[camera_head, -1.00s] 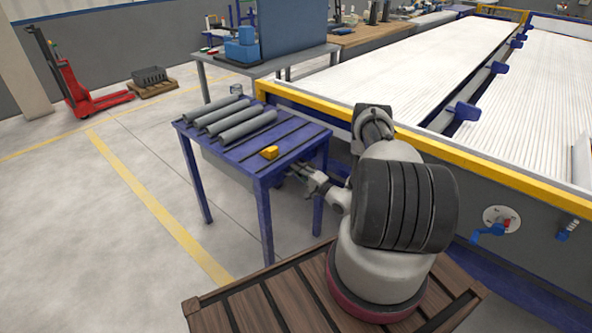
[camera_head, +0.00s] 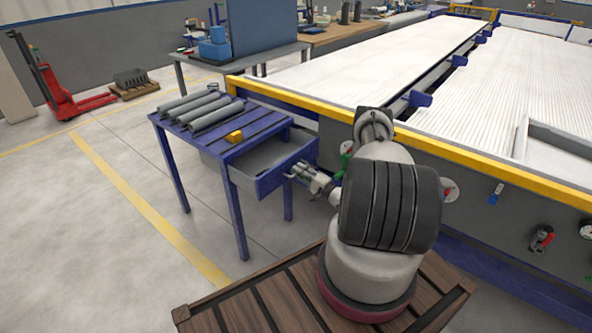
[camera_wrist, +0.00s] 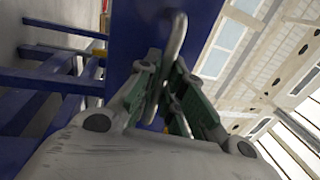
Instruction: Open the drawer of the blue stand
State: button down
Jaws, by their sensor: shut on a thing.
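The blue stand (camera_head: 160,124) is at the centre left in the head view, with several grey pipes and a yellow block on top. Its drawer (camera_head: 268,187) is pulled partway out to the right, and its grey inside shows. My gripper (camera_head: 297,170) is at the drawer's front. In the wrist view my gripper (camera_wrist: 165,95) is shut on the drawer's metal handle (camera_wrist: 176,42), a curved bar on the blue front. The far end of the drawer is hidden under the stand's top.
Grey pipes (camera_head: 205,108) lie side by side on the stand, and the yellow block (camera_head: 234,136) is near its front edge. A long conveyor table (camera_head: 400,88) with a yellow rail stands close behind and to the right.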

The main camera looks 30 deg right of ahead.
jog(key=shift+r+v, duration=0.2)
jog(key=shift+v, duration=0.85)
jog(key=c, duration=1.5)
grip_release()
jog(key=v, duration=1.2)
